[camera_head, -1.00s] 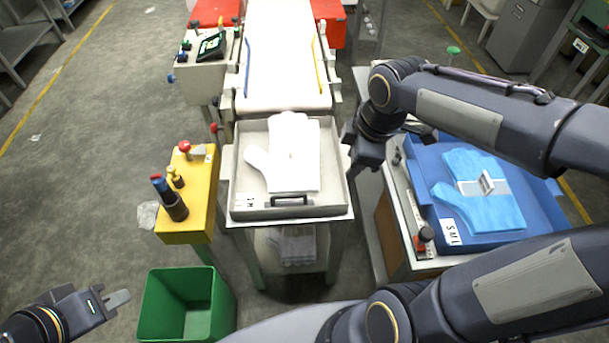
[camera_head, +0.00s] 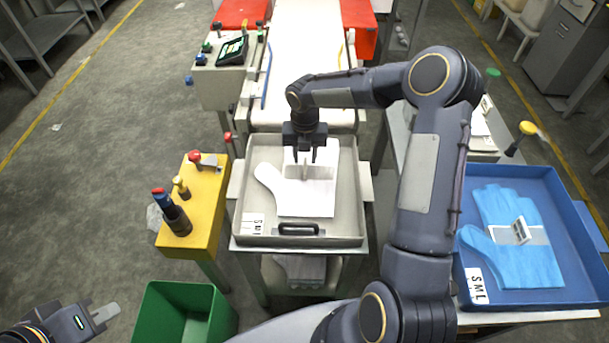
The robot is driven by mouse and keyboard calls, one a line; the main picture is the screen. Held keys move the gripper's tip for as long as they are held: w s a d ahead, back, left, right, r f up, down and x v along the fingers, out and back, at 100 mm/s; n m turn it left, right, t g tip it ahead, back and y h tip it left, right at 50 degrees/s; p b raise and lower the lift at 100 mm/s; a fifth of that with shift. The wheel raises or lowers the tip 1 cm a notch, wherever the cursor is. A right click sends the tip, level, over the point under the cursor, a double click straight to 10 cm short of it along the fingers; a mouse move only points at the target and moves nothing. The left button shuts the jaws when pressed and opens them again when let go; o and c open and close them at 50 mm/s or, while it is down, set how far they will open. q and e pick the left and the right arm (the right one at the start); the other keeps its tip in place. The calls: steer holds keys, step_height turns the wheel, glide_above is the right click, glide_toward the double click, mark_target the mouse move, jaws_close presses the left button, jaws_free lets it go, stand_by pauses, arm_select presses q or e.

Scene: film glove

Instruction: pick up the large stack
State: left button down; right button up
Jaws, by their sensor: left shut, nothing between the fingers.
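A white glove-shaped stack (camera_head: 307,203) lies flat in the grey tray (camera_head: 352,236). A light blue glove-shaped stack (camera_head: 515,265), with a grey band and a small white label, lies in the blue tray (camera_head: 555,180) at the right. Both trays carry S M L labels; the picture does not show clearly which stack is the large one. My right gripper (camera_head: 305,160) points down over the upper part of the white stack, fingers apart. I cannot tell whether the fingers touch the stack. My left gripper (camera_head: 108,312) is shut and empty at the lower left, away from both stacks.
A yellow stand (camera_head: 208,205) with knobs is left of the grey tray. A green bin (camera_head: 165,318) stands on the floor below it. A white conveyor (camera_head: 305,60) runs behind the grey tray. A yellow-topped knob (camera_head: 527,128) rises behind the blue tray.

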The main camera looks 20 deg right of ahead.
mark_target(305, 164)
step_height(305, 164, down, 4)
steer(key=shift+s+f, duration=0.1)
steer(key=shift+f, duration=0.15)
steer(key=shift+c, duration=0.3)
jaws_close()
